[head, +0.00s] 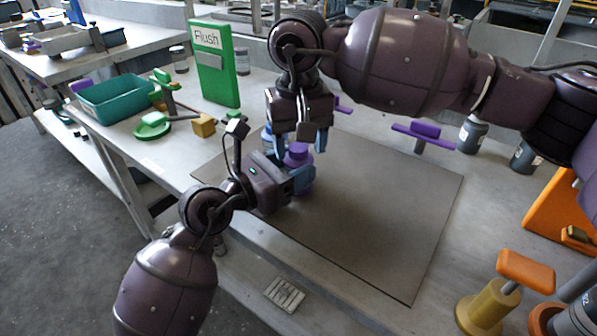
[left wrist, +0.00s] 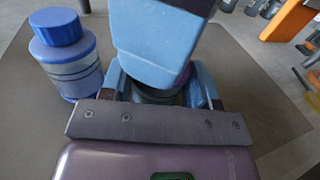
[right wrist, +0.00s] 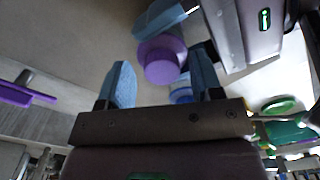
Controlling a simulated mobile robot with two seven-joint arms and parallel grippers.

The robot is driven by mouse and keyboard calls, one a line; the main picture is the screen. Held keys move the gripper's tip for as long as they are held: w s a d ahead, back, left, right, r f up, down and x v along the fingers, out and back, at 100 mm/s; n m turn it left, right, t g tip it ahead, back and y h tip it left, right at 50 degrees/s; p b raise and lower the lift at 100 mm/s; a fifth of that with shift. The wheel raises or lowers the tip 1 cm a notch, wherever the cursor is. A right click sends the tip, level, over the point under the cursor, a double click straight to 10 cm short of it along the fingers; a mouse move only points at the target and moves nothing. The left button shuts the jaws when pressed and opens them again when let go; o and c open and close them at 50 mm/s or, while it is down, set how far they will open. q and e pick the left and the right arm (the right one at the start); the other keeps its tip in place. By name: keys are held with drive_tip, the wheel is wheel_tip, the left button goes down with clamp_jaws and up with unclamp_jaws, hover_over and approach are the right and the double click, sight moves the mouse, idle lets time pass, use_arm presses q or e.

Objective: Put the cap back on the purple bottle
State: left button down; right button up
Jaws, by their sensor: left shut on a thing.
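The purple bottle (head: 305,188) stands upright on the grey mat, mostly hidden by my grippers. My left gripper (head: 292,180) is shut around its body from the side. A purple cap (head: 297,152) sits at the bottle's top; it also shows in the right wrist view (right wrist: 162,62). Whether it is seated fully cannot be told. My right gripper (head: 297,138) points down just above the cap, its blue fingers spread apart on either side with nothing gripped. In the left wrist view a right finger hides the bottle's top.
A blue bottle with a blue cap (left wrist: 68,55) stands close beside the purple one. Purple-handled and orange-handled tools (head: 526,270) stand right. The mat's right half (head: 400,220) is clear.

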drive_tip(key=shift+r, duration=2.25)
drive_tip(key=shift+c, duration=0.2)
drive_tip(key=shift+r+m, duration=0.45)
drive_tip(key=shift+m, duration=0.15)
wheel_tip(320, 180, up, 3)
drive_tip(key=m, duration=0.4)
drive_tip(key=shift+f+m, duration=0.1)
drive_tip(key=shift+m, duration=0.2)
drive_tip(key=shift+f, duration=0.15)
drive_tip(key=shift+a+f, duration=0.1)
drive_tip(key=shift+f, duration=3.8)
drive_tip(key=shift+c, duration=0.3)
